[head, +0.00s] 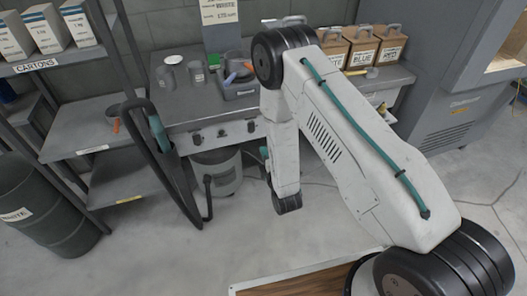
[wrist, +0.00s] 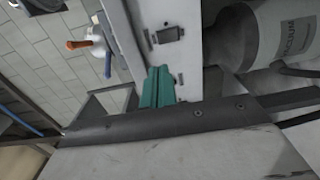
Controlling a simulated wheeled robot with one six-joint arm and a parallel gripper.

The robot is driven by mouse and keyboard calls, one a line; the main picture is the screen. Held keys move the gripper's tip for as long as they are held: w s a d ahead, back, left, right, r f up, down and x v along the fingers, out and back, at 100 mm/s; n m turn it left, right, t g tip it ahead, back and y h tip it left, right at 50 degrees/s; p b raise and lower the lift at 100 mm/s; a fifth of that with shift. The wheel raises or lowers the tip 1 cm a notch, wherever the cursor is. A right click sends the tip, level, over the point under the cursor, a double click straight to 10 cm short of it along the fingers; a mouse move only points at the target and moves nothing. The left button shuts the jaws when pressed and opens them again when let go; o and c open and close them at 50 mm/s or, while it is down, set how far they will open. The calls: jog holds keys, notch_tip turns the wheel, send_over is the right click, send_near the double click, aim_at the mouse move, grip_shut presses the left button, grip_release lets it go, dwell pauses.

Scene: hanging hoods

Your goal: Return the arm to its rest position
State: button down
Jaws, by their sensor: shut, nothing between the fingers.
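My arm rises from the lower right of the head view, bends at a black elbow joint (head: 283,52) and hangs down to a black wrist joint (head: 287,203) above the floor. My gripper is mostly hidden behind the forearm in the head view; a small teal part (head: 263,152) shows at its left. In the wrist view my gripper (wrist: 158,70) shows as two teal fingers side by side, shut and empty. They point towards the front of the bench, which looks turned on its side there. I cannot tell the gap between fingertips and bench.
The grey bench (head: 185,115) stands behind my arm, with a canister (head: 215,172) beneath it. A black hanging frame (head: 170,165) with a teal handle stands left. A dark drum (head: 40,208) and carton shelf (head: 50,60) are further left. Open floor (head: 140,262) lies in front.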

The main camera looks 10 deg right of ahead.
dwell(0.3)
jog(key=s+f+m+g+h, duration=0.1)
jog(key=s+f+m+g, duration=0.6)
jog(key=g, duration=0.4)
jog(key=s+d+r+m+g, duration=0.1)
jog(key=s+d+r+m, duration=0.2)
jog(key=s+r, duration=0.6)
jog(key=s+d+r+m+g, duration=0.2)
jog(key=s+r, duration=0.8)
jog(key=r, duration=1.1)
jog(key=s+d+r+m+g, duration=0.2)
jog(key=s+d+r+m, duration=0.4)
jog(key=s+r, duration=0.4)
notch_tip(320, 180, up, 6)
jog(key=shift+f+m+h, duration=0.1)
jog(key=shift+m+h, duration=0.3)
jog(key=shift+m, duration=0.2)
